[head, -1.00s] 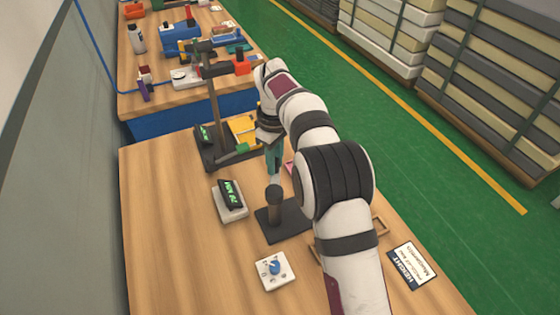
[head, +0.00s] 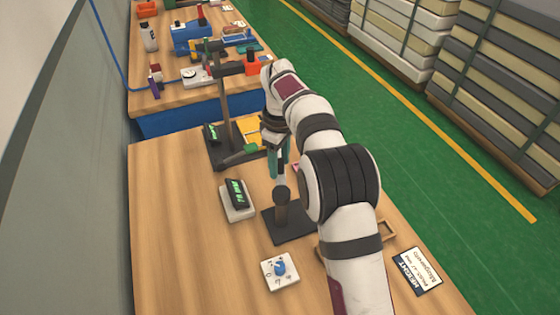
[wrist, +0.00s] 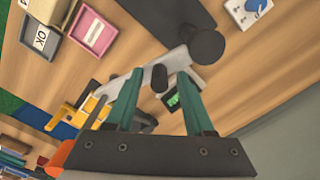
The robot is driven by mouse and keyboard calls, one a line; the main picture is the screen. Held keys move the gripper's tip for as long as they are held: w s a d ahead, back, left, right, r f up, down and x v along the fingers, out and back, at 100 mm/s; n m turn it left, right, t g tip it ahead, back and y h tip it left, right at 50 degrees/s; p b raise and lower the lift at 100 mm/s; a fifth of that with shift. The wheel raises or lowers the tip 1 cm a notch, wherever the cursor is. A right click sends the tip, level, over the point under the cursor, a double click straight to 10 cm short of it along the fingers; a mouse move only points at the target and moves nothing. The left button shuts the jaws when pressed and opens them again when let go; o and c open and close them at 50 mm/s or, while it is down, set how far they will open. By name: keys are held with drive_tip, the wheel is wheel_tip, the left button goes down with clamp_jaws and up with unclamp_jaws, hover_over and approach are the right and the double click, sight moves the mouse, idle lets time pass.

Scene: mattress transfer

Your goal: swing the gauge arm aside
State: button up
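The gauge has a dark post (head: 281,208) on a flat black base (head: 299,226) in the head view. In the wrist view the dark round post top (wrist: 208,46) is at upper right, and the pale grey gauge arm (wrist: 130,92) runs from it toward lower left. A dark upright knob (wrist: 160,77) stands on this arm. My gripper (head: 278,176) is just beyond the post in the head view, with teal fingers. In the wrist view my gripper (wrist: 160,74) is open, one finger on each side of the knob, with gaps visible. Contact with the arm is unclear.
A display with green digits (head: 237,197) and a blue dial on a white plate (head: 280,270) lie left and in front. A second dark stand (head: 226,110) with a yellow part (head: 251,133) is behind. A pink tray (wrist: 92,31) shows at upper left. The left tabletop is clear.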

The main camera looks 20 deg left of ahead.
sight(280, 161)
wheel_tip(280, 161, up, 12)
idle(0.6)
drive_tip(key=shift+d, duration=0.1)
drive_tip(key=s+d+r+m, duration=0.3)
drive_tip(key=s+d+m, duration=0.15)
drive_tip(key=d, duration=0.45)
drive_tip(key=s+d+r+m, duration=0.3)
drive_tip(key=s+d+m, duration=0.15)
drive_tip(key=d, duration=0.45)
drive_tip(key=s+d+f+m, duration=0.3)
drive_tip(key=s+m, duration=0.1)
drive_tip(key=s, duration=0.3)
drive_tip(key=s+d+f+m+y, duration=0.1)
drive_tip(key=s+d+f+m, duration=0.2)
drive_tip(key=s, duration=0.4)
drive_tip(key=s+d+f+m, duration=0.3)
drive_tip(key=s+f+m, duration=0.2)
drive_tip(key=s+m, duration=0.1)
drive_tip(key=shift+s+y, duration=0.4)
drive_tip(key=shift+s, duration=0.35)
